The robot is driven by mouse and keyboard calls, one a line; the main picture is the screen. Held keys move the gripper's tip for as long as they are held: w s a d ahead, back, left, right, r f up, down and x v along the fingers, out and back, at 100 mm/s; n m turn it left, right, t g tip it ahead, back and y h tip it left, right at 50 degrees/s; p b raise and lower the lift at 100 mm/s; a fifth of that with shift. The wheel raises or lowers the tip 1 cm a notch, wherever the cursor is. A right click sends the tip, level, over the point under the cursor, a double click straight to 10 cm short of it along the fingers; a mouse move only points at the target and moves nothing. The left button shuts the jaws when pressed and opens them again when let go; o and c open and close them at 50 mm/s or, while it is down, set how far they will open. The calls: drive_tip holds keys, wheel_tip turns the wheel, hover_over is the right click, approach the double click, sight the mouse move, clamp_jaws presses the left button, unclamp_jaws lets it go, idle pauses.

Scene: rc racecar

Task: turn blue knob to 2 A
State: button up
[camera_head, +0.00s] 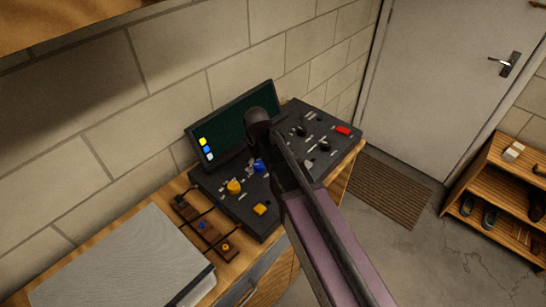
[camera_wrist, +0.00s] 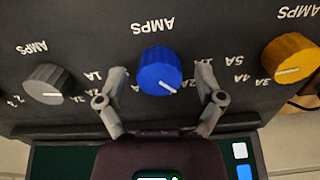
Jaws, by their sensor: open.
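The blue knob (camera_wrist: 159,71) sits on the dark panel, upside down in the wrist view, under an "AMPS" label. Its white pointer line points to the lower right in that view. The blue knob (camera_head: 259,166) also shows in the head view, close beside my arm. My gripper (camera_wrist: 161,70) is open, with one finger on each side of the knob. Small gaps seem to show between fingers and knob; contact is unclear. The fingers partly cover the scale marks around the knob, so I cannot read its setting. In the head view my arm hides the fingertips.
A yellow knob (camera_wrist: 290,59) and a grey knob (camera_wrist: 48,84) flank the blue one. The control panel (camera_head: 213,199) also carries a yellow button (camera_head: 260,209) and a red button (camera_head: 343,130). A screen (camera_head: 232,128) stands behind it. A grey case (camera_head: 125,262) lies left.

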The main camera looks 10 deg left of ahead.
sight(259, 164)
drive_tip(key=shift+m, duration=0.3)
drive_tip(key=shift+m, duration=1.6)
drive_tip(key=m, duration=0.3)
drive_tip(key=shift+m, duration=0.4)
drive_tip(key=m, duration=0.3)
drive_tip(key=shift+m, duration=0.4)
drive_tip(key=m, duration=0.4)
wheel_tip(259, 164, up, 14)
drive_tip(key=p, duration=1.4)
drive_tip(key=s+d+f+n+b, duration=0.2)
drive_tip(key=d, duration=0.7)
drive_tip(key=s+d+f+n+b, duration=0.2)
drive_tip(key=s+d+f+b, duration=0.1)
drive_tip(key=d, duration=0.7)
drive_tip(key=s+d+f+n+b, duration=0.2)
drive_tip(key=d, duration=0.7)
drive_tip(key=w+n, duration=0.2)
drive_tip(key=w, duration=1.5)
drive_tip(key=shift+w+r, duration=0.25)
drive_tip(key=shift+w, duration=0.15)
